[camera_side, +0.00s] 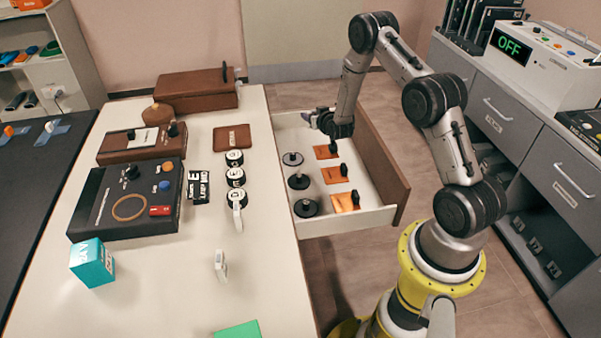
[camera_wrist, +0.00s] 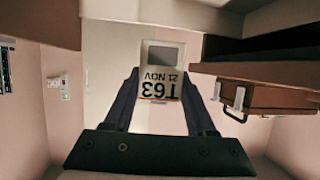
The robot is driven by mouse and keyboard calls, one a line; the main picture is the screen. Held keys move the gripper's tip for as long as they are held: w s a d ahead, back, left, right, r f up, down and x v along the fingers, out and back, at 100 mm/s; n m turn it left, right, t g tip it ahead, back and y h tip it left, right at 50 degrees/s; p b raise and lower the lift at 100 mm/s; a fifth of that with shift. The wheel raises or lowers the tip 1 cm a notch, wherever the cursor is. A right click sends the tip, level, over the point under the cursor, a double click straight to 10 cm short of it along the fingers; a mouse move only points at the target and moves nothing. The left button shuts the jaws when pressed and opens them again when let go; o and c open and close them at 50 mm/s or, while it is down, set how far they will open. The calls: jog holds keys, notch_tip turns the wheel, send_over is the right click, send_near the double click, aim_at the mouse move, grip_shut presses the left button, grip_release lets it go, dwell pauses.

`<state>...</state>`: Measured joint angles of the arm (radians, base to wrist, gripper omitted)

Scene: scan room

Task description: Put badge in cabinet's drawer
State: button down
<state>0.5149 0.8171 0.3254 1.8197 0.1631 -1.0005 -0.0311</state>
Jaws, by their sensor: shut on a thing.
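In the side view my gripper (camera_side: 312,119) is at the far end of the open drawer (camera_side: 362,222), near the table edge, fingers pointing left. The badge cannot be made out clearly there. The drawer is white inside with a brown front. It holds several round black pieces and several orange pads with black pieces on them.
The white table (camera_side: 165,285) left of the drawer carries a brown case (camera_side: 195,90), a black control box (camera_side: 128,200), a teal box (camera_side: 92,262) and a small white upright item (camera_side: 220,265). Grey cabinets (camera_side: 500,120) stand at the right. The drawer is open from above.

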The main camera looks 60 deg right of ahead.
jog(key=s+d+f+m+g+h, duration=0.1)
jog(key=s+d+f, duration=0.2)
jog(key=s+d, duration=0.15)
jog(key=x, duration=0.5)
jog(key=f+x, duration=0.1)
jog(key=x, duration=0.4)
jog(key=f+x, duration=0.1)
jog(key=x, duration=0.4)
jog(key=shift+s+a+f, duration=0.15)
jog(key=shift+f, duration=0.1)
jog(key=shift+w+d+f, duration=0.3)
jog(key=shift+w+f, duration=0.1)
jog(key=shift+f, duration=1.75)
jog(key=shift+f, duration=0.1)
jog(key=shift+c, duration=1.1)
grip_release()
